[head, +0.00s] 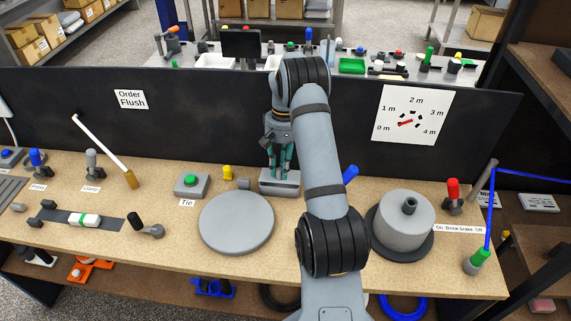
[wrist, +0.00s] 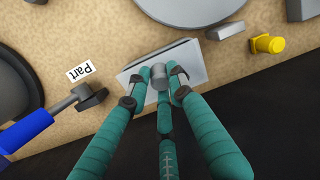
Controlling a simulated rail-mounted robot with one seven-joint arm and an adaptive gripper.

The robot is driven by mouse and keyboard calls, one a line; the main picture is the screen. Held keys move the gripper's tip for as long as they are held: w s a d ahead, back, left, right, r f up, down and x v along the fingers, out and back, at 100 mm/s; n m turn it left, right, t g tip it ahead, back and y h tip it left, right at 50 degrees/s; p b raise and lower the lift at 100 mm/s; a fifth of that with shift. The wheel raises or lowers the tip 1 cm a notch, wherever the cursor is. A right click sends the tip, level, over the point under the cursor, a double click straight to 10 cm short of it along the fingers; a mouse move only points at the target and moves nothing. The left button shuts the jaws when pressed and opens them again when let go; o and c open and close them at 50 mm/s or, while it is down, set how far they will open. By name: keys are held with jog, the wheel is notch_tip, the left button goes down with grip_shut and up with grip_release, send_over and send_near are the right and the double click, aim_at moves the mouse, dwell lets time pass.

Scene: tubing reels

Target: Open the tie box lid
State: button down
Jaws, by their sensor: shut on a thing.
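The tie box (head: 281,189) is a low grey box on the tan bench, right of the round grey disc. It also shows in the wrist view (wrist: 193,56), with its lid (wrist: 137,76) and a small grey knob (wrist: 158,72) on top. My gripper (head: 281,167) points down over the box. In the wrist view its teal fingers (wrist: 158,88) are shut around the knob. A dark line runs along one long edge of the lid; I cannot tell whether the lid is raised. My fingers hide part of the lid.
The grey disc (head: 236,222) lies left of the box. A green-button box (head: 191,185) and a yellow piece (head: 227,172) stand farther left. A blue-handled lever (head: 350,173) and a grey reel (head: 402,222) are to the right. A black panel (head: 210,120) rises behind.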

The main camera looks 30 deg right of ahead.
jog(key=shift+w+r, duration=0.1)
jog(key=c, duration=1.5)
grip_release()
jog(key=shift+c, duration=0.2)
jog(key=r, duration=0.7)
jog(key=shift+w+d+r, duration=0.2)
jog(key=shift+w+d, duration=0.05)
jog(key=shift+d, duration=0.15)
jog(key=shift+c, duration=0.4)
